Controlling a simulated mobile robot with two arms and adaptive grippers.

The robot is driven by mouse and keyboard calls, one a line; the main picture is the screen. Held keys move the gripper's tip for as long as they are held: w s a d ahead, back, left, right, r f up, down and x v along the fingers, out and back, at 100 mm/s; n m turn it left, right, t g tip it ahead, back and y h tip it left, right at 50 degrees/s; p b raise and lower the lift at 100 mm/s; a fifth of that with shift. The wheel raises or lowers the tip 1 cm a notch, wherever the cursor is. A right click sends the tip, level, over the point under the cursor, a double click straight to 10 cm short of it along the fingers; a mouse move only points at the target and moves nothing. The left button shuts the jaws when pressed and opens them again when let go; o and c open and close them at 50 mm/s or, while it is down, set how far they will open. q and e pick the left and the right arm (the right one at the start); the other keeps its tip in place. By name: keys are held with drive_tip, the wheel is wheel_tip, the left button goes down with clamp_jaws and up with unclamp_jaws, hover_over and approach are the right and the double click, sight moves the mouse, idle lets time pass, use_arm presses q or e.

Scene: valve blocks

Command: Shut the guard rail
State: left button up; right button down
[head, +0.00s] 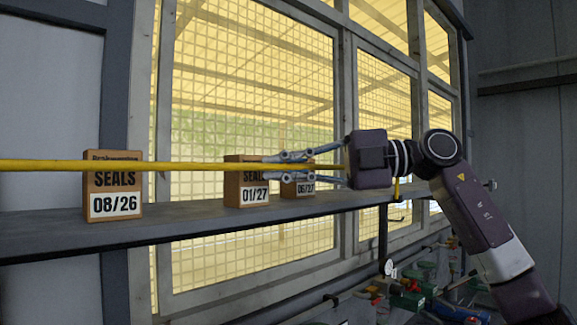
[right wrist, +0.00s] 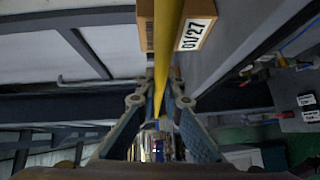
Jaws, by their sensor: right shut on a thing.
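The guard rail is a long yellow bar (head: 60,166) that runs level across the head view in front of the shelf. It also shows in the right wrist view (right wrist: 168,40), running down between the fingers. My right gripper (head: 270,170) is shut on the rail near its right end, one finger above and one below in the head view. A small yellow piece (head: 396,189) shows just beyond the gripper at the shelf edge. It is partly hidden by my arm, and I cannot tell whether it joins the rail. My left gripper is not in view.
On the grey shelf (head: 180,226) stand three boxes marked SEALS: 08/26 (head: 114,205), 01/27 (head: 252,194) and 06/27 (head: 300,189). The rail passes in front of them. A mesh window lies behind. Valves and pipes (head: 410,300) sit below right.

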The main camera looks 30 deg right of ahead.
drive_tip(key=shift+w+r, duration=0.2)
drive_tip(key=shift+w, duration=0.1)
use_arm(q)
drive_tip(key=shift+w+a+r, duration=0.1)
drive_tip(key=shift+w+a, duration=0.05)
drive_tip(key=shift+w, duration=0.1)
use_arm(e)
drive_tip(key=c, duration=2.1)
unclamp_jaws()
drive_tip(key=shift+s, duration=0.1)
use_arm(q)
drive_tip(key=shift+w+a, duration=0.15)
use_arm(e)
drive_tip(key=shift+f, duration=0.1)
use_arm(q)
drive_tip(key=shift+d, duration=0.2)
use_arm(e)
drive_tip(key=v, duration=1.2)
drive_tip(key=shift+r, duration=0.25)
